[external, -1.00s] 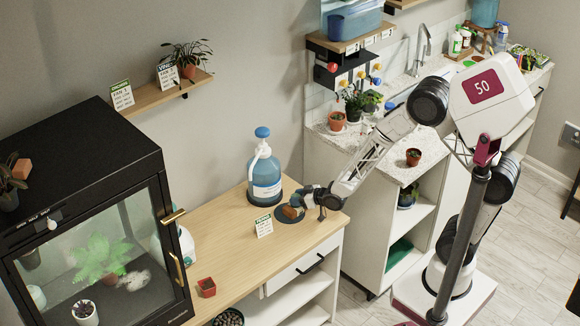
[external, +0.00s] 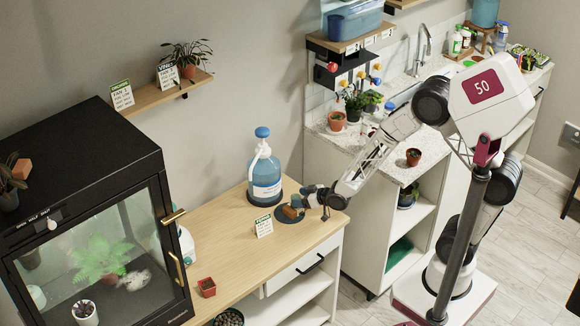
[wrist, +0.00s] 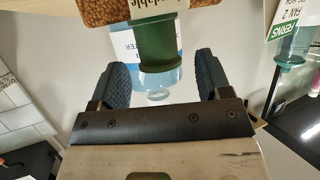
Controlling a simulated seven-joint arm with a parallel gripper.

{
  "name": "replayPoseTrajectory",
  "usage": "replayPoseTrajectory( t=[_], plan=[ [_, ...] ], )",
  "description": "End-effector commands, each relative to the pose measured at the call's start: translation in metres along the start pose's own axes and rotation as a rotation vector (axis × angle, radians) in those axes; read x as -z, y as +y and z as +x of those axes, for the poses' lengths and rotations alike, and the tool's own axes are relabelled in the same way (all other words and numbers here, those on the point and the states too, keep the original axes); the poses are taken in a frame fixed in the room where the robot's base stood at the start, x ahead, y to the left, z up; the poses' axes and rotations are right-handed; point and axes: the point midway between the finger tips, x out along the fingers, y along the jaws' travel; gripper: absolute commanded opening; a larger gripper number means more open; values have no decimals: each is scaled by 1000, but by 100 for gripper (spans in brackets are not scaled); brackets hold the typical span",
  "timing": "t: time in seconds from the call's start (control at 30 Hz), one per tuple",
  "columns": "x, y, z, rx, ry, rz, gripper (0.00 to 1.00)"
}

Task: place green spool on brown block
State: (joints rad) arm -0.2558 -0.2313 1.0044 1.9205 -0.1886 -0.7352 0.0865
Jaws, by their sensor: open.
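The green spool (wrist: 155,42) stands against the brown block (wrist: 115,10) in the wrist view, where the scene appears upside down, so the spool sits on top of the block. My gripper (wrist: 162,72) is open, with a finger on either side of the spool's near end and a gap to each. A pale label with partly cut-off lettering covers part of the block.
A large blue pump jug (external: 265,175) stands just behind the mat. A white and green sign card (external: 264,225) stands to its front left. The middle of the counter is clear.

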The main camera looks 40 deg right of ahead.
Motion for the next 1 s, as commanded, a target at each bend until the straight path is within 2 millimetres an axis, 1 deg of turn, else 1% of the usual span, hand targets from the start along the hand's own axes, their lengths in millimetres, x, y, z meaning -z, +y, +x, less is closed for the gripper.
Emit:
replayPoseTrajectory(
  t=[0.7, 0.9, 1.0],
  plan=[
    [0, 0, -80, 0, 1, 0, 71],
    [0, 0, -96, 0, 1, 0, 71],
    [1, 0, -101, -1, 2, 0, 71]
  ],
)
